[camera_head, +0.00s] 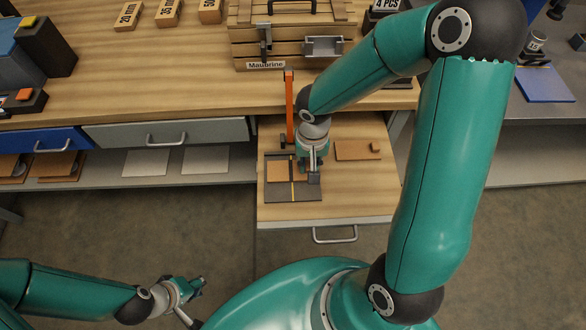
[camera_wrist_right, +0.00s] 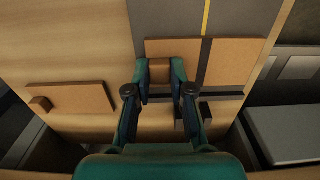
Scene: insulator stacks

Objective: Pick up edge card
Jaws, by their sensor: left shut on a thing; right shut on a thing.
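A flat brown card (camera_head: 278,171) lies on a dark grey plate (camera_head: 308,193) on the pulled-out wooden board; a dark bar with a yellow line crosses near it. In the right wrist view the card (camera_wrist_right: 236,62) carries a small brown block (camera_wrist_right: 160,71). My right gripper (camera_head: 312,168) is down at the plate, its fingers (camera_wrist_right: 160,82) shut on that block. A second brown card (camera_head: 352,150) with a block lies on the board to the right; it also shows in the wrist view (camera_wrist_right: 80,97). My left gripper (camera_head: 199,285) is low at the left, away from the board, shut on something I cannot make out.
An orange upright bar (camera_head: 290,105) stands behind the plate. A wooden crate (camera_head: 285,45) sits on the bench behind. A drawer handle (camera_head: 335,236) is at the board's front. The board's right front is clear. White sheets (camera_head: 205,160) lie on the left shelf.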

